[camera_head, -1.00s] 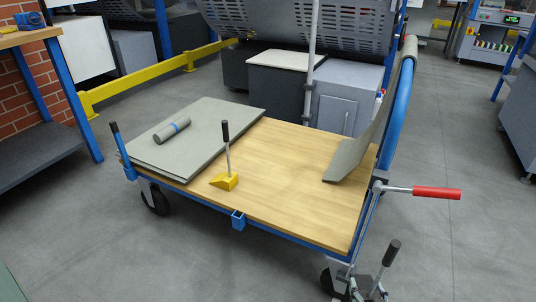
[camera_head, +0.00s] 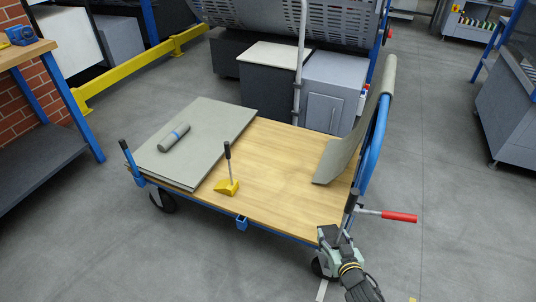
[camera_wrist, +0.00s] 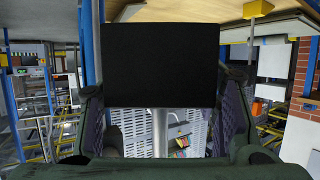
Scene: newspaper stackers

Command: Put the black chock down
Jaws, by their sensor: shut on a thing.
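My gripper (camera_head: 331,238) is at the near right corner of the cart, close to the wheel there. In the wrist view, the black chock (camera_wrist: 162,62) fills the space between the two fingers (camera_wrist: 162,112), and my gripper is shut on it. In the head view, a rod with a black grip (camera_head: 352,199) rises just above my gripper and appears to belong to the chock.
The blue-framed cart has a wooden deck (camera_head: 285,165). On it are grey sheets (camera_head: 215,120) with a roll (camera_head: 174,138), a yellow chock (camera_head: 227,187), and a curved grey sheet (camera_head: 345,145). A red-handled lever (camera_head: 399,217) sticks out right of the cart. Floor to the right is clear.

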